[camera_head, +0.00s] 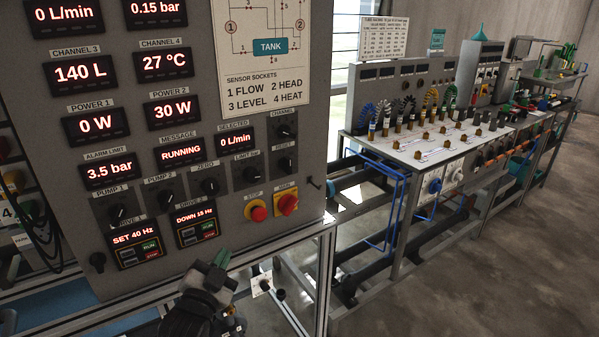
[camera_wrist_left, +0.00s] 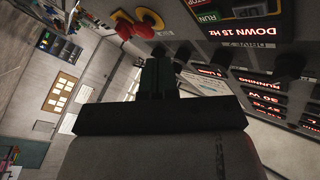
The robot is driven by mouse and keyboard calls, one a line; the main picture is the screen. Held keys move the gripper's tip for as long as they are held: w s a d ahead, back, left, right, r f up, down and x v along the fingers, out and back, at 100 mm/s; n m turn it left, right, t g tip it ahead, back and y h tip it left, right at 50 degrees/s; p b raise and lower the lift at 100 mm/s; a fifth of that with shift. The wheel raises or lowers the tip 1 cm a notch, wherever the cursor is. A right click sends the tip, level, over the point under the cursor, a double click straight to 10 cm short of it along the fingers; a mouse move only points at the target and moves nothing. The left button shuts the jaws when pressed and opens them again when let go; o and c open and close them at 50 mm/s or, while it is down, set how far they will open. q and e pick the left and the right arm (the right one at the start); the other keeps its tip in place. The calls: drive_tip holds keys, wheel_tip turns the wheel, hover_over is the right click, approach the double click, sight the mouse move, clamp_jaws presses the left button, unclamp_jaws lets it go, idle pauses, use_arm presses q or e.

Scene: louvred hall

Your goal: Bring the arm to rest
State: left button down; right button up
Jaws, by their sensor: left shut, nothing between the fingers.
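My left gripper (camera_head: 221,262) is at the lower middle of the head view, in front of the lower edge of the grey control panel (camera_head: 235,90). Its fingers are shut with nothing between them, and they point up toward the panel, below the drive 2 display (camera_head: 196,225). In the left wrist view the shut fingers (camera_wrist_left: 155,75) show dark in the middle. That view also shows the red and yellow knobs (camera_wrist_left: 135,25) and the drive 2 display reading DOWN 15 Hz (camera_wrist_left: 247,30). I cannot tell whether the fingertips touch the panel. My right gripper is not in view.
The panel's metal frame (camera_head: 325,270) runs beside and below my gripper. A long bench (camera_head: 400,150) with valves, hoses and blue pipes stands to the right. The concrete floor (camera_head: 520,240) at the right is clear. Dark cables (camera_head: 45,235) hang at the left.

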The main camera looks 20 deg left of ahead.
use_arm(q)
drive_tip(key=s+d+f+n+g, duration=0.1)
drive_tip(key=s+f+g, duration=0.2)
drive_tip(key=f, duration=0.9)
drive_tip(key=s+d+f+n+g+h, duration=0.1)
drive_tip(key=s+d+f+g, duration=0.15)
drive_tip(key=f, duration=0.95)
drive_tip(key=s+d+f+n+g, duration=0.1)
drive_tip(key=s+f+g, duration=0.3)
drive_tip(key=f, duration=0.9)
drive_tip(key=s+d+f+g, duration=0.1)
drive_tip(key=s+f+g, duration=0.2)
drive_tip(key=s+f, duration=0.3)
drive_tip(key=s+d+f+g, duration=0.1)
drive_tip(key=s+f+g, duration=0.2)
drive_tip(key=s+f, duration=0.4)
drive_tip(key=s+d+f+n+g, duration=0.1)
drive_tip(key=s+f+g, duration=0.2)
drive_tip(key=s, duration=1.7)
wheel_tip(320, 180, down, 4)
drive_tip(key=shift+s, duration=0.35)
drive_tip(key=c, duration=1.8)
unclamp_jaws()
drive_tip(key=shift+c, duration=0.2)
